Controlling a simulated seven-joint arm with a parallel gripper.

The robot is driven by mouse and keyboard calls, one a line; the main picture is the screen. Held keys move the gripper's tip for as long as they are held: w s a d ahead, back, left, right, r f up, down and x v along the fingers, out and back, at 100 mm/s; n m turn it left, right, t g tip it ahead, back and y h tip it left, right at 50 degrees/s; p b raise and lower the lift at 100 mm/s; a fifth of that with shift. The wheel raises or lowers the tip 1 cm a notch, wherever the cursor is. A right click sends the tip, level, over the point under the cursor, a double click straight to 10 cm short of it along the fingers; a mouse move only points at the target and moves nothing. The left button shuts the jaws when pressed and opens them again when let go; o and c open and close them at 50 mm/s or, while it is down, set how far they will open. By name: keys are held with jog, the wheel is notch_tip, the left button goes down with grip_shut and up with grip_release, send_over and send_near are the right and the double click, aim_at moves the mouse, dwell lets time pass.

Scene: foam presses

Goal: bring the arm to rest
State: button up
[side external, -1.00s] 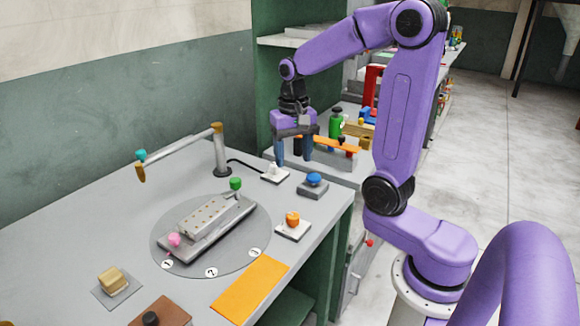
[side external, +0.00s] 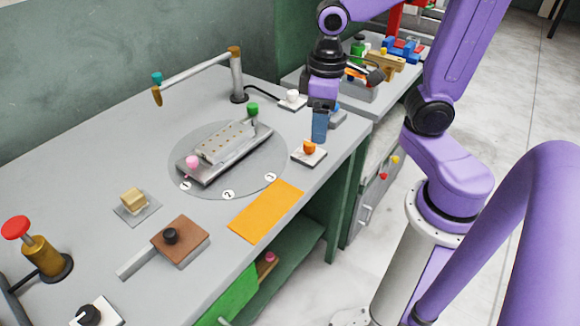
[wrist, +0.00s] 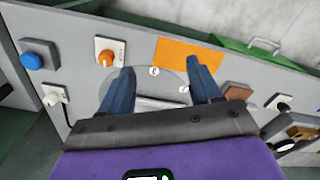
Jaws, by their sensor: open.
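My gripper (side external: 320,124) hangs over the right part of the grey bench (side external: 90,160), near the orange knob (side external: 309,147) and the blue button (side external: 337,113), which is partly hidden behind it. In the wrist view my gripper (wrist: 160,85) shows two blue fingers spread apart with nothing between them. Past the fingers lie the round plate and the orange sheet (wrist: 185,53). No contact with anything on the bench shows.
A round plate (side external: 263,178) bears a grey perforated press (side external: 225,145) with pink and green knobs. A lamp-like bar on a post (side external: 237,80) stands behind it. A red-topped button (side external: 16,227) stands at the left. The orange sheet (side external: 265,212) lies flat at the front edge.

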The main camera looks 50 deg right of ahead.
jog(key=s+a+f+n, duration=0.1)
jog(key=s+a+n, duration=0.1)
jog(key=s+n, duration=0.5)
jog(key=s, duration=0.4)
jog(key=shift+s+f+n, duration=0.15)
jog(key=shift+s+n, duration=0.05)
jog(key=shift+n, duration=0.2)
